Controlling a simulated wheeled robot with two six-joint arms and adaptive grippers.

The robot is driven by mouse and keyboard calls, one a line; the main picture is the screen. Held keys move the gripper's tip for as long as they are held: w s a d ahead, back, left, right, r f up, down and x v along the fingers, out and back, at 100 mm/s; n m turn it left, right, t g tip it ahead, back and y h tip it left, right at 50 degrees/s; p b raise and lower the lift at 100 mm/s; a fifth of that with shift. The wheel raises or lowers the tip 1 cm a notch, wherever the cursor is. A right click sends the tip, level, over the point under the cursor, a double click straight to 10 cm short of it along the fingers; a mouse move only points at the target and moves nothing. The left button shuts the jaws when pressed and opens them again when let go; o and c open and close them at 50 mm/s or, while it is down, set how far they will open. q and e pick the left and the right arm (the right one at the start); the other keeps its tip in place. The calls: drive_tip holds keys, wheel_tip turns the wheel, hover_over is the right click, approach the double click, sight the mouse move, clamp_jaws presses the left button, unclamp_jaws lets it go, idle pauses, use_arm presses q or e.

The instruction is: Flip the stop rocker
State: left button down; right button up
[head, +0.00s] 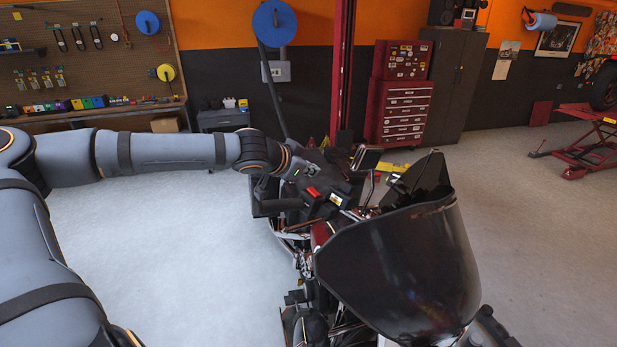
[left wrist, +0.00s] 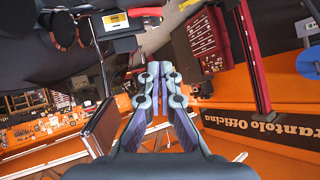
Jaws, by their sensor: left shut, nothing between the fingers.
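The stop rocker (head: 313,191) is a small red switch on a black control housing (head: 292,187) at the motorcycle's handlebar. It also shows as a red rocker (left wrist: 145,12) at the top of the left wrist view, beside a white-marked part. My left gripper (head: 325,172) is just beyond the housing in the head view, with its fingers hard to make out there. In the left wrist view, the left gripper (left wrist: 158,72) has its fingers together and empty, apart from the red rocker in the picture. My right gripper is not in view.
The motorcycle's large black fairing (head: 405,265) fills the lower middle. A mirror (head: 367,158) stands near the handlebar, close to my left gripper. A red tool chest (head: 403,112) and a red lift (head: 590,150) stand behind. The floor to the left is clear.

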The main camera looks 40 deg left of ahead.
sight(309, 194)
use_arm(q)
drive_tip(key=shift+w+f, duration=0.35)
drive_tip(key=shift+w, duration=0.15)
drive_tip(key=shift+w+d+f, duration=0.2)
drive_tip(key=shift+d+f, duration=0.1)
drive_tip(key=shift+s+a+f+p, duration=0.1)
drive_tip(key=shift+s+f+p, duration=0.15)
drive_tip(key=shift+f, duration=0.25)
drive_tip(key=shift+s+a+f+p, duration=0.25)
drive_tip(key=shift+a+f+p, duration=0.25)
drive_tip(key=shift+f+p, duration=0.35)
drive_tip(key=shift+s+f, duration=0.1)
drive_tip(key=shift+f, duration=0.15)
drive_tip(key=shift+f, duration=0.15)
